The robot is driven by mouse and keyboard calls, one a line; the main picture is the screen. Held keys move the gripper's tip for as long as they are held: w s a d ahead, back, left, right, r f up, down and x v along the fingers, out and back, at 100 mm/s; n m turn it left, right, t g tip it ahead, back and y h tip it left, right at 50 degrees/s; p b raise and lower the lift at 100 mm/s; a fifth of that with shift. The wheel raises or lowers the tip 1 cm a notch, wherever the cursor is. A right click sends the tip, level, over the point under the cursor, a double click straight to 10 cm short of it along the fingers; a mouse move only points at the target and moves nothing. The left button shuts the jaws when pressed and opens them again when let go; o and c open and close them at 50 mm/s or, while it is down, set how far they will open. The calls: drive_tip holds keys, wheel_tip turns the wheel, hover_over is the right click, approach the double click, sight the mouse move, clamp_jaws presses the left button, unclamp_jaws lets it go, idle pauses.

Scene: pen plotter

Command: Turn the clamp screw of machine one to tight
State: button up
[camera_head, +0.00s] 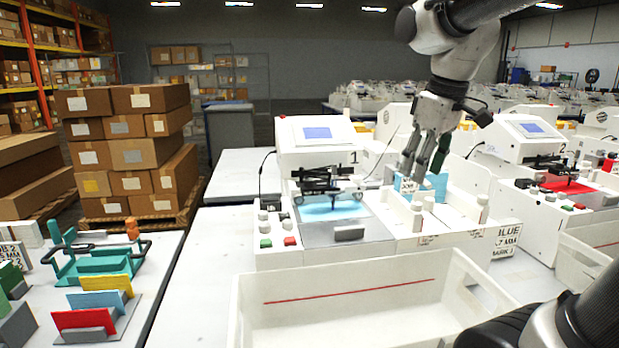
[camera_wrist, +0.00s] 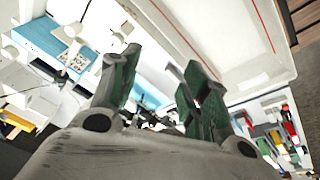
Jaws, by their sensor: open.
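Machine one (camera_head: 316,134) is a white pen plotter marked 1 with a small blue screen. Its black pen carriage (camera_head: 330,181) stands over a blue sheet (camera_head: 332,209) on the grey bed. I cannot make out the clamp screw for certain at this size. My gripper (camera_head: 422,168) points down over the right part of machine one, right of the carriage, near a blue labelled card (camera_head: 404,187). In the wrist view the green-padded fingers (camera_wrist: 162,62) are apart with nothing held between them. Whether they touch anything below is hidden.
A white bin with a red line (camera_head: 365,315) stands in front of machine one. Machine two (camera_head: 524,136) stands close on the right, with a red sheet. A side table (camera_head: 95,240) with coloured cards is at left. Stacked cartons (camera_head: 130,150) stand behind it.

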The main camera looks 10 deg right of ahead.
drive_tip(key=w+a+r+n+g, duration=0.15)
drive_tip(key=w+a+n, duration=0.45)
drive_tip(key=w, duration=0.6)
drive_tip(key=n+g, duration=0.1)
drive_tip(key=n, duration=0.5)
hover_over(310, 180)
wheel_tip(310, 180, down, 4)
drive_tip(key=shift+f, duration=0.15)
drive_tip(key=shift+w+f, duration=0.15)
drive_tip(key=shift+f, duration=0.1)
wheel_tip(310, 180, down, 7)
drive_tip(key=shift+f, duration=0.15)
drive_tip(key=shift+c, duration=0.3)
clamp_jaws()
